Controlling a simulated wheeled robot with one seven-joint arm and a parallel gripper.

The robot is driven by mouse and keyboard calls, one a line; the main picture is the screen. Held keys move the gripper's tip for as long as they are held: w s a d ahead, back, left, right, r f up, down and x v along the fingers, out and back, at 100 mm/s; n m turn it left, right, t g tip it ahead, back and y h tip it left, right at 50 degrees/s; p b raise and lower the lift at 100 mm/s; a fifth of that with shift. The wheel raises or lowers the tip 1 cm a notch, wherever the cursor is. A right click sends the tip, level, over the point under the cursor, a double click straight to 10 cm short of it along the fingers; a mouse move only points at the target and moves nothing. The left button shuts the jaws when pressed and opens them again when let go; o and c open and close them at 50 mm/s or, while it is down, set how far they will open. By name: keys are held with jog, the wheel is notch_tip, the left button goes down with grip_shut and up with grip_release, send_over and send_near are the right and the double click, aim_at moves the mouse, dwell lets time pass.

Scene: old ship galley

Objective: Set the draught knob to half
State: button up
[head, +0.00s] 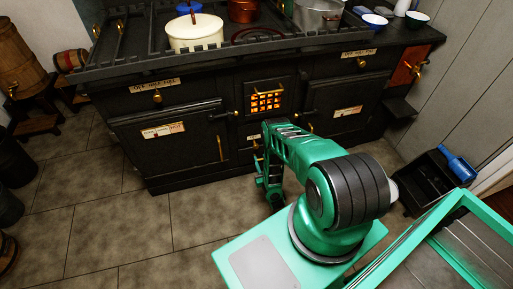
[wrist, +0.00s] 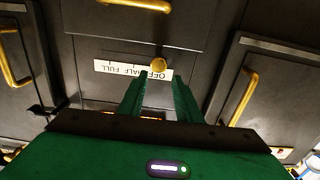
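A round brass knob (wrist: 159,65) sits on a dark panel in the wrist view. Its white plate (wrist: 112,67) reads OFF, HALF, FULL, appearing upside down here, and the knob is by the OFF end. My gripper (wrist: 159,84) is open, with its two green fingers either side of the line to the knob and nothing between them. I cannot tell whether the fingertips touch the knob. In the head view, a small pale label (head: 253,137) shows below the glowing fire grate (head: 266,101); my arm hides much of this low middle part of the stove.
Two similar knobs with OFF HALF FULL plates sit on the stove's upper left (head: 157,97) and upper right (head: 362,64). Brass door handles (wrist: 243,97) flank the panel. A black box with a blue bottle (head: 457,165) stands at right.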

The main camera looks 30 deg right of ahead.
aim_at(256, 147)
jog(key=o, duration=0.4)
jog(key=shift+d, duration=0.1)
jog(key=shift+c, duration=0.2)
jog(key=x, duration=1)
jog(key=shift+w+d, duration=0.1)
jog(key=shift+w, duration=0.25)
jog(key=shift+c, duration=0.7)
jog(key=c, duration=1)
grip_shut()
